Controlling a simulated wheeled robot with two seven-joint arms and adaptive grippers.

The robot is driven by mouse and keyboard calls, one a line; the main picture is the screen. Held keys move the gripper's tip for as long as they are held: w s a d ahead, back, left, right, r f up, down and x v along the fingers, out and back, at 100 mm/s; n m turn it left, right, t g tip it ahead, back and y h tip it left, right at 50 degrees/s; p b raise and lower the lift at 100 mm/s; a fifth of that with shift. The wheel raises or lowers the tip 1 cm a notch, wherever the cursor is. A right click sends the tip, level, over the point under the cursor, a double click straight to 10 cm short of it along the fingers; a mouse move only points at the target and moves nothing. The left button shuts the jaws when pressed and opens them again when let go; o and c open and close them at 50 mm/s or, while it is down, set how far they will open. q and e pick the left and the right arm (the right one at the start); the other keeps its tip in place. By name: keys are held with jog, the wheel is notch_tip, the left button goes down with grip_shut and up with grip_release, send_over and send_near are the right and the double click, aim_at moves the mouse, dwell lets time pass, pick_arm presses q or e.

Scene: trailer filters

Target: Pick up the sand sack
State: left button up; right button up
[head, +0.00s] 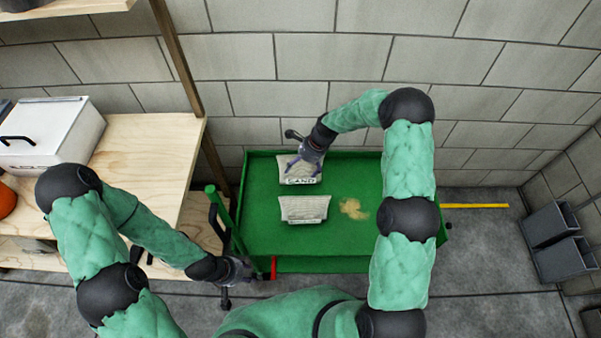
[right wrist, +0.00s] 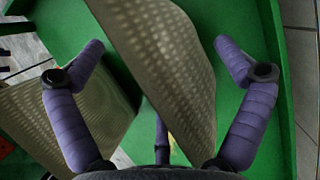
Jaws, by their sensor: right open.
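A pale sack with dark lettering that reads SAND (head: 297,179) lies in the green trailer (head: 262,222), near its back wall. A second pale sack (head: 304,209) lies in front of it. My right gripper (head: 304,164) is over the back sack. In the right wrist view its purple fingers are spread on both sides of a woven sack (right wrist: 165,60), apart from it. Another woven sack (right wrist: 75,110) shows at the left there. My left gripper (head: 236,275) is at the trailer's front left corner, by a red part (head: 273,268); its finger opening is unclear.
A patch of spilled sand (head: 353,208) lies right of the sacks on the trailer bed. A wooden workbench (head: 150,150) with a white box (head: 55,132) stands at the left. Grey bins (head: 560,240) stand at the far right. A block wall closes the back.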

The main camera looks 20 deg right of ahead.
jog(key=shift+f, duration=0.2)
jog(key=shift+c, duration=0.3)
jog(key=c, duration=1.4)
jog(key=shift+w+r, duration=0.1)
jog(key=shift+r, duration=0.05)
jog(key=shift+c, duration=0.8)
